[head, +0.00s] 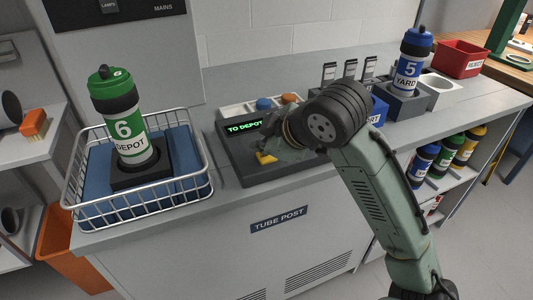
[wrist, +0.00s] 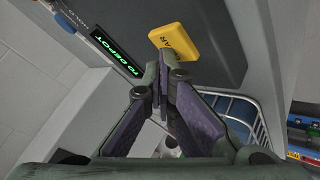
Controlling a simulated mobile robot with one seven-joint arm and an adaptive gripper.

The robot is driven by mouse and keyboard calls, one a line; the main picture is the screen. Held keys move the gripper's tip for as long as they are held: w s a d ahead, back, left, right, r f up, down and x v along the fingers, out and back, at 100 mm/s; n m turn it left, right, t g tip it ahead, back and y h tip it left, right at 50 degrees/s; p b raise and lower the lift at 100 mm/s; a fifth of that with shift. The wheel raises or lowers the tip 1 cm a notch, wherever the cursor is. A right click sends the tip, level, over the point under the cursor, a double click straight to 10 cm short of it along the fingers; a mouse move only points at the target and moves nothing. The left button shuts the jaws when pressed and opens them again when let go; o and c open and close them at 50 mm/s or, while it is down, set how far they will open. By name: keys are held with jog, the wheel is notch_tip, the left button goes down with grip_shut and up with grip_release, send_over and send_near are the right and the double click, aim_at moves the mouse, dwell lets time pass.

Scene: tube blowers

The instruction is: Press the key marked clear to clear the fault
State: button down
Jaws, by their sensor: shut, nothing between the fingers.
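The control panel (head: 240,172) is a dark grey sloped box on the counter, with a lit green display (head: 244,126) reading "TO DEPOT". The yellow clear key (head: 266,158) sits low on the panel, partly beside my arm. In the wrist view the yellow key (wrist: 175,42) shows the letters "AR", with the rest of its marking cut off or hidden. My gripper (wrist: 168,78) is shut and empty, its fingertips close to the key's near edge. I cannot tell whether they touch it. In the head view my wrist hides the fingertips and the panel's right part.
A wire basket (head: 195,191) at left holds the green tube 6 DEPOT (head: 131,130) upright in a dark holder. The blue tube 5 YARD (head: 408,72) stands in a grey holder at right. A red bin (head: 461,60) stands behind it.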

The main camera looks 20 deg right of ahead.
aim_at(264, 157)
jog(key=shift+r+p, duration=0.65)
jog(key=shift+r, duration=0.15)
notch_tip(264, 157, up, 5)
jog(key=p, duration=0.4)
dwell(1.0)
